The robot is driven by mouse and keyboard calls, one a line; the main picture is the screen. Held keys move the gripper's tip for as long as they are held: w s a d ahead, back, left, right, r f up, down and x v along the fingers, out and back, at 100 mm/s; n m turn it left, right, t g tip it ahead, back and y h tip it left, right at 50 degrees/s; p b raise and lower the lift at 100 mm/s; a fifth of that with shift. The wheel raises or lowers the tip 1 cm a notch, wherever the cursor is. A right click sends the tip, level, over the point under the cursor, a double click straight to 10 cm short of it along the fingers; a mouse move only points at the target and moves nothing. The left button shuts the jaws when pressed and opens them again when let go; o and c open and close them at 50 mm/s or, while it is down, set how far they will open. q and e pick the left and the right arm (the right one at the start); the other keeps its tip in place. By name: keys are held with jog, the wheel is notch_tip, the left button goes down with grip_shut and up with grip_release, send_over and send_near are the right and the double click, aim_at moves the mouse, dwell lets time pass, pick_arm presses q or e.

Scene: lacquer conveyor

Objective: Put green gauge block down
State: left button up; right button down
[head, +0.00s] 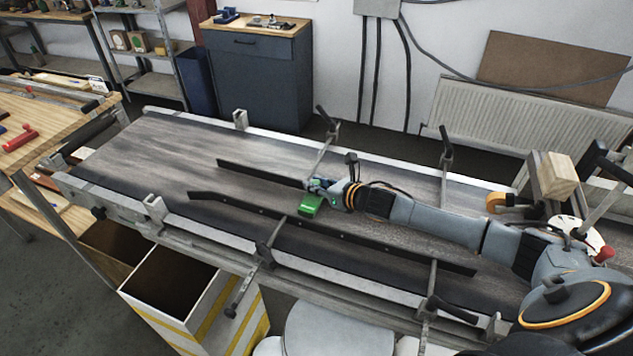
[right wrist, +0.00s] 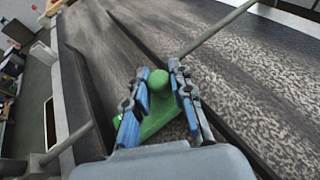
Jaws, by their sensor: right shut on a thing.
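The green gauge block (head: 310,205) is at the middle of the conveyor (head: 180,140), between the two dark guide rails. My right gripper (head: 322,186) reaches in from the right and is shut on the block. In the right wrist view the block (right wrist: 160,122) has a round green knob on top, with the blue-padded fingers of the gripper (right wrist: 160,95) on either side of it. I cannot tell whether the block touches the belt. My left gripper is in neither view.
A far guide rail (head: 262,174) and a near guide rail (head: 340,236) run along the belt, held by clamp posts. The belt to the left is clear. An open bin with yellow stripes (head: 235,325) stands below the near edge. A wooden workbench (head: 50,115) is at the left.

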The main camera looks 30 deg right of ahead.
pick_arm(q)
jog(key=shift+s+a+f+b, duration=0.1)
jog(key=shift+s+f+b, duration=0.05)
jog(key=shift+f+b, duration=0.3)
pick_arm(e)
jog(key=shift+s+f, duration=0.1)
jog(key=shift+f, duration=0.5)
